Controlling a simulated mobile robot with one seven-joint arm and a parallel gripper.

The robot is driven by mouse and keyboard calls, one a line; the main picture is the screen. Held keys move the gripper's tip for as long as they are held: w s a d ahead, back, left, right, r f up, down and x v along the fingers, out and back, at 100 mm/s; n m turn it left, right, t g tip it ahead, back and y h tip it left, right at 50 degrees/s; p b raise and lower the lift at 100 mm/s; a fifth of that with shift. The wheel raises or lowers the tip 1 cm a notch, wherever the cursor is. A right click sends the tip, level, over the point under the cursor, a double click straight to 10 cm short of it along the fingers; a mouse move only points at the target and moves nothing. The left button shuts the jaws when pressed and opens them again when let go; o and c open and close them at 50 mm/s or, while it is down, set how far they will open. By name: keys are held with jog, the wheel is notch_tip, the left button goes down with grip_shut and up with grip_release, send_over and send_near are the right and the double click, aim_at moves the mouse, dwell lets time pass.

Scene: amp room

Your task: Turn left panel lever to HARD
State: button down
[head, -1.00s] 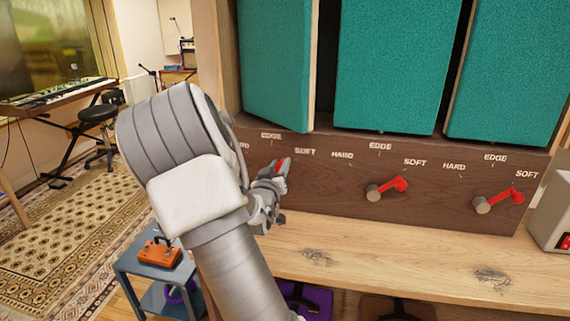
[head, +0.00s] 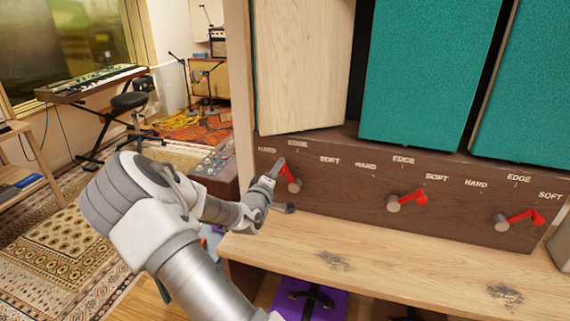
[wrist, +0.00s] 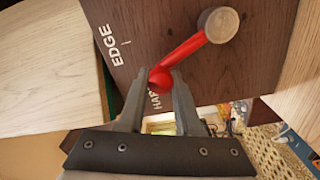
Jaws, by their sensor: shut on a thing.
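The left panel lever (head: 288,173) is red on a grey round hub (head: 294,186), at the left end of the brown wooden label board. It points up and left, toward the HARD mark (head: 266,150) and away from SOFT (head: 329,160). My gripper (head: 279,168) is shut on its tip. In the wrist view the red lever (wrist: 183,56) runs from its hub (wrist: 220,24) to a round knob between the fingers of my gripper (wrist: 158,85). The knob lies beside the HARD lettering, which it and a finger partly hide. The left panel (head: 303,65) above shows a pale wood face.
The middle lever (head: 408,200) and right lever (head: 520,217) point toward SOFT. Two teal panels (head: 425,70) stand above them. A wooden desk top (head: 400,265) runs below the board. A keyboard (head: 90,84) and stool (head: 130,100) are at the back left.

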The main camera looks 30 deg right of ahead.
jog(key=shift+w+a+f+n, duration=0.4)
jog(key=shift+f+n, duration=0.1)
jog(key=shift+n, duration=0.45)
jog(key=shift+w+a+f+n, duration=0.25)
jog(key=shift+w+f+n, duration=0.2)
jog(key=shift+n, duration=0.5)
jog(key=c, duration=0.6)
grip_release()
jog(key=p+v, duration=0.1)
jog(key=v, duration=1.6)
jog(key=shift+a+p, duration=0.25)
jog(key=shift+p, duration=0.05)
jog(key=shift+s+f, duration=0.1)
